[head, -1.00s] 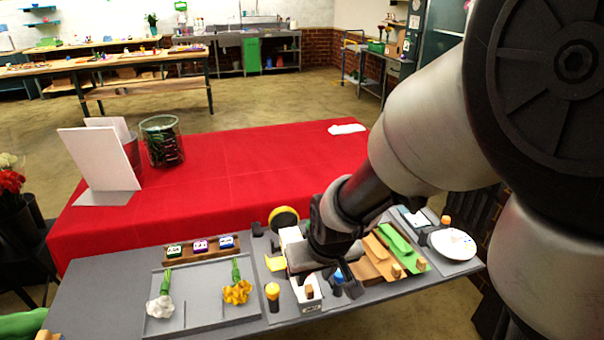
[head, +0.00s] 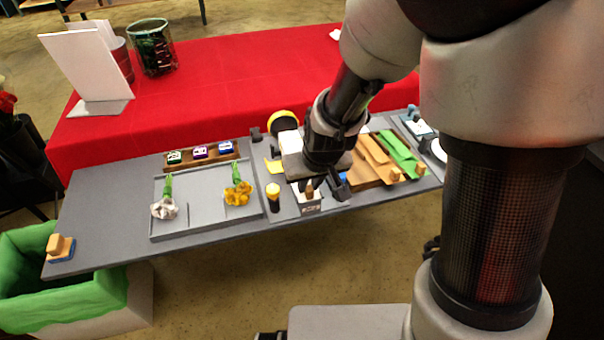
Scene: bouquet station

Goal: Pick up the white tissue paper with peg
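A white piece (head: 291,142) shows behind my gripper on the grey bench. A white block-like end with dark marks (head: 308,205) shows in front of it, with a small wooden peg (head: 308,188) on top. These look like parts of the white tissue paper, but its middle is hidden by my gripper. My gripper (head: 322,172) is low over this spot, pointing down, just behind the peg. A dark finger-like part shows to the right of the peg. I cannot tell whether the fingers are open or touch the paper.
Brown sheets (head: 370,162) and a green sheet (head: 398,152) with wooden pegs lie close on the right. A yellow-topped dark bottle (head: 273,197) stands close on the left. A grey tray (head: 205,215) holds white and yellow flowers. A green-lined bin (head: 75,290) stands front left.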

